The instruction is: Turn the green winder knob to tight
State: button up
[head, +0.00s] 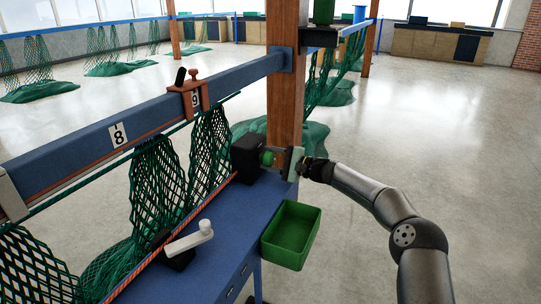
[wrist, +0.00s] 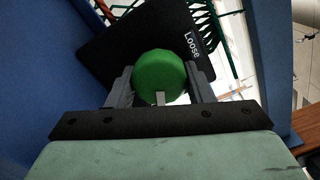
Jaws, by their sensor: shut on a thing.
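The green winder knob (wrist: 160,78) sits on the face of a black winder box (wrist: 130,45). A label reading "Loose" (wrist: 192,44) shows on the box, right of the knob in the wrist view. A pale mark (wrist: 160,98) shows on the knob's near edge. My gripper (wrist: 160,84) is shut on the knob, one finger on each side. In the head view the knob (head: 267,157) shows between the black box (head: 247,156) and my gripper (head: 279,160). No "tight" label is visible.
A blue bench (head: 222,215) stands below the box, with a green tray (head: 291,234) on its right side. A white-handled crank (head: 190,239) is at the front. A wooden post (head: 286,90) rises behind my gripper. Green netting (head: 158,185) hangs at left. The floor at right is clear.

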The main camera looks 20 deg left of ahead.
jog(key=shift+m, duration=0.6)
jog(key=o, duration=1)
jog(key=shift+c, duration=0.2)
jog(key=s+d+b, duration=0.1)
jog(key=d, duration=1.6)
jog(key=shift+d, duration=0.25)
jog(key=shift+s, duration=0.1)
